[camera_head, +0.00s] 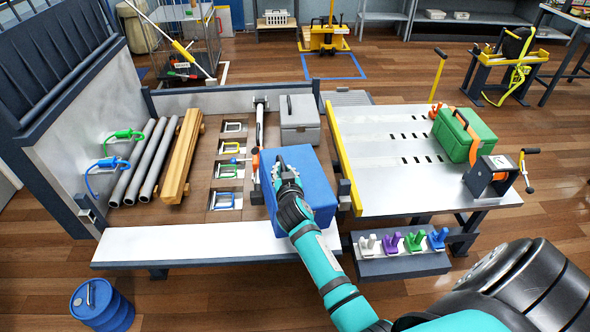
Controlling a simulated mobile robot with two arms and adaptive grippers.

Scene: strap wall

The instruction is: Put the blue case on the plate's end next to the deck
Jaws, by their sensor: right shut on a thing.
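The blue case (322,205) is a large box at the right side of the brown deck (187,215), close to the plate. My right gripper (283,175) is shut on the blue case at its top left. The case hides part of the deck; I cannot tell whether it rests there or hangs just above. The grey metal plate (385,185) lies to the right of the case, with a yellow bar (343,165) along its end next to the deck. The plate is bare near that bar. My left gripper is not in view.
A green case (463,135) and a hand-crank winch (490,175) sit on the plate's right side. A grey case (299,122) stands behind the blue case. Pipes (150,160) and timber (183,155) lie on the deck's left. Coloured pegs (415,241) stand below the plate's front.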

